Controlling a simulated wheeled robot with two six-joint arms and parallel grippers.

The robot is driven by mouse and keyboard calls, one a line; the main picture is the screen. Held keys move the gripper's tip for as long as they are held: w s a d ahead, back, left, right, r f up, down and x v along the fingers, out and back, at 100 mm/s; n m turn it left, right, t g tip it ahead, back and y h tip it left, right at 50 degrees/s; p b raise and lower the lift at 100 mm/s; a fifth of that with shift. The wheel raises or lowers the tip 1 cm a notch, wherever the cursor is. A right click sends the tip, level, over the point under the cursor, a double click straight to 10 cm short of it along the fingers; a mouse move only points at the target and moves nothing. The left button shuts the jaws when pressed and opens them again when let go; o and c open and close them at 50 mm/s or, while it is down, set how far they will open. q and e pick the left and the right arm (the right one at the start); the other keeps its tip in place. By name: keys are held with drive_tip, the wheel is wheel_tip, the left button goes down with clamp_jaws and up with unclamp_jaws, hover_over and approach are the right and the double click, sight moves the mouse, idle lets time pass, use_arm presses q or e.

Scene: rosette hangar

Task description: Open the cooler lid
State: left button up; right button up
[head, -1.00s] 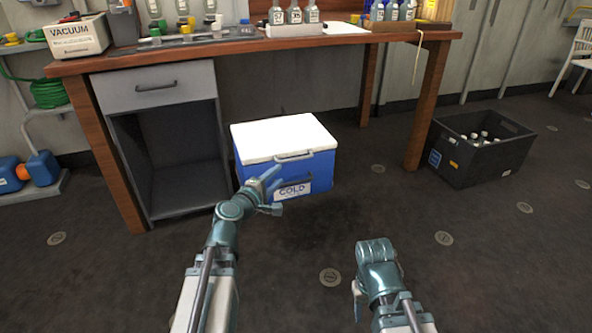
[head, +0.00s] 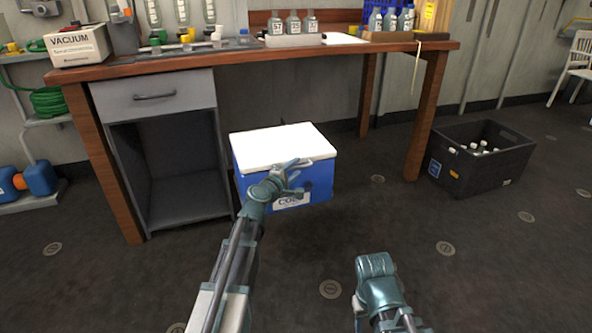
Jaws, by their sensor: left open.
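The cooler (head: 322,188) has a blue body and a white lid (head: 280,143), and stands on the floor under the workbench. The lid lies flat and shut. A grey handle (head: 304,163) shows at the lid's front edge, partly behind my gripper. My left gripper (head: 295,178) is open in front of the cooler's front face, just at the handle; I cannot tell whether it touches. It hides part of the "COLD" label (head: 291,201). My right gripper (head: 366,304) is low at the front, apart from the cooler; its fingers do not show clearly.
The wooden workbench (head: 270,56) stands over the cooler, with a grey cabinet (head: 155,95) to its left. A black crate (head: 475,170) with several bottles stands on the floor at right. The floor (head: 400,235) in front of the cooler is clear.

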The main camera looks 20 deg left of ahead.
use_arm(q)
drive_tip(key=shift+w+d+f, duration=0.1)
drive_tip(key=shift+w, duration=0.4)
clamp_jaws()
idle(1.2)
